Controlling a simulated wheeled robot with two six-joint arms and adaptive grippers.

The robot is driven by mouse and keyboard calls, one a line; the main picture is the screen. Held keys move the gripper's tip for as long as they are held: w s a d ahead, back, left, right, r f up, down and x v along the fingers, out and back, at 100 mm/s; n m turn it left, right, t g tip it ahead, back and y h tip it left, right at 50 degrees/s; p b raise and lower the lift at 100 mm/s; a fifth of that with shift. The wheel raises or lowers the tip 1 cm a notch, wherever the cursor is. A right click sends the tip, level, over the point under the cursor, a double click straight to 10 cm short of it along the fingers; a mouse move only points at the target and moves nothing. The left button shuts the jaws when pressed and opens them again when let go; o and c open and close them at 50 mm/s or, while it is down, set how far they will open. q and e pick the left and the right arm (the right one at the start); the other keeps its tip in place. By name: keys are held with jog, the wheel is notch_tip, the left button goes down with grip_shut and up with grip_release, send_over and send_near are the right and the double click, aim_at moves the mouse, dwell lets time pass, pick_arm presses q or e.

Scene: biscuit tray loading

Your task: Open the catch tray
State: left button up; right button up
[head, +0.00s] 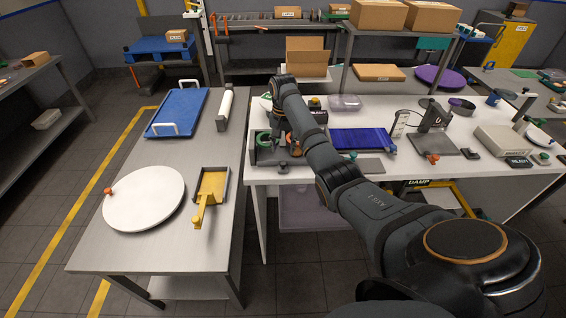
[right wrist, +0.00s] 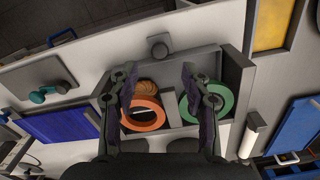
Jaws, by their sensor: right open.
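A grey, box-like tray, which looks like the catch tray (head: 264,158), stands at the white table's front left corner. It also shows in the right wrist view (right wrist: 206,60), with a round dark knob (right wrist: 157,47) on its front side. Inside are an orange ring (right wrist: 143,125), a green ring (right wrist: 222,98) and a brown ribbed round thing (right wrist: 147,86). My right gripper (right wrist: 160,92) is open above the tray, its fingers apart and in front of parts of both rings. The knob (head: 283,167) lies ahead of the fingers, untouched. My left gripper is not in view.
A steel table (head: 222,150) at left holds a blue tray (head: 160,118), a white disc (head: 145,200) and a yellow scoop-like piece (head: 203,200). A blue panel (head: 362,139) lies right of the tray. A floor gap separates the tables at the front.

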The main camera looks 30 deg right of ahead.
aim_at(283, 163)
notch_tip(283, 163, down, 8)
jog(key=shift+f+p, duration=0.25)
jog(key=shift+p, duration=0.25)
grip_shut()
